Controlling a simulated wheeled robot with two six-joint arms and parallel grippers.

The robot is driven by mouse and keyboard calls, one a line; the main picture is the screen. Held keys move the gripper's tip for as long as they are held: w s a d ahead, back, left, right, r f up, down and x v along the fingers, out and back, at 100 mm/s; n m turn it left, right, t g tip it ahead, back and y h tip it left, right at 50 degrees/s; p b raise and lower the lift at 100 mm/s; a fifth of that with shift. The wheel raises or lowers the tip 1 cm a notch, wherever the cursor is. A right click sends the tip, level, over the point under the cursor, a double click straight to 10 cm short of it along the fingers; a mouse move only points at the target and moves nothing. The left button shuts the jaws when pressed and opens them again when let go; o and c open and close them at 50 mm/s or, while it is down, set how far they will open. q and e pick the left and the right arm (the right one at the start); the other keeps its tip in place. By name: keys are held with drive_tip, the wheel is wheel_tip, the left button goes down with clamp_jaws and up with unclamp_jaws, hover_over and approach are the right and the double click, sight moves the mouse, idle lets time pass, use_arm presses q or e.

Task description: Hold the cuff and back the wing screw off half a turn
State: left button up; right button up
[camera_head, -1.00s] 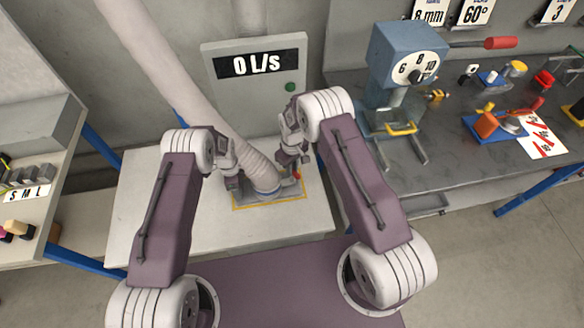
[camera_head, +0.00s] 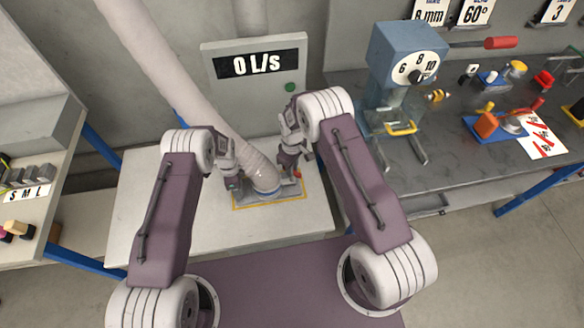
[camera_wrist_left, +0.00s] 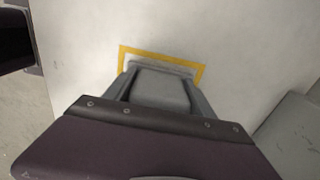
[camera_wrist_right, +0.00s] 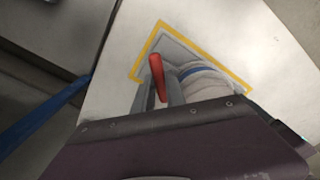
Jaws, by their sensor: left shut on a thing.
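The pale ribbed hose (camera_head: 190,85) comes down to the cuff at its lower end, with a blue ring (camera_head: 268,190) on a grey plate (camera_head: 291,189). My left gripper (camera_head: 233,183) is at the left of the cuff. In the left wrist view it is shut on a grey block (camera_wrist_left: 160,90), which looks like part of the cuff. The red wing screw (camera_head: 298,174) is at the right of the cuff. It shows large in the right wrist view (camera_wrist_right: 157,72). My right gripper (camera_wrist_right: 157,92) is open around the screw, with a visible gap; contact cannot be told.
A yellow outline (camera_head: 285,202) frames the plate on the white table (camera_head: 180,225). A panel (camera_head: 255,90) behind reads 0 L/s. A blue dial machine (camera_head: 405,55) and small parts stand on the dark bench at right. A shelf (camera_head: 30,220) is at left.

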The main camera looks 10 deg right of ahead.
drive_tip(key=o, duration=0.4)
wheel_tip(320, 180, up, 12)
drive_tip(key=o, duration=0.8)
drive_tip(key=shift+c, duration=0.2)
drive_tip(key=o, duration=0.5)
drive_tip(key=shift+m, duration=1.1)
drive_tip(key=m, duration=1.5)
drive_tip(key=shift+f+m, duration=0.1)
drive_tip(key=shift+m, duration=0.3)
